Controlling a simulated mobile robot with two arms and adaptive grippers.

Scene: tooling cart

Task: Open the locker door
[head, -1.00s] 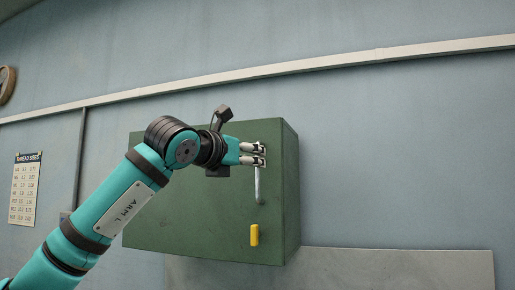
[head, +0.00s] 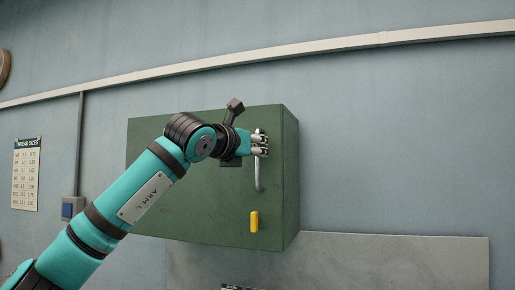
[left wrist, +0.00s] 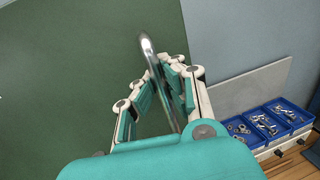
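The green locker (head: 200,200) hangs on the wall with its door closed. A vertical silver bar handle (head: 258,183) is near the right side of the door, above a yellow piece (head: 254,221). My left gripper (head: 262,145) is at the upper part of the handle, with a gap between its fingers. In the left wrist view the handle (left wrist: 148,47) passes between the fingers of my left gripper (left wrist: 165,72), and the fingers look open around it. I cannot tell whether a pad touches the bar. My right gripper is not in view.
A grey panel (head: 400,262) is on the wall at the lower right. Blue bins (left wrist: 268,122) with metal parts stand below right in the left wrist view. A pale rail (head: 350,45) crosses the wall above the locker. The wall right of the locker is clear.

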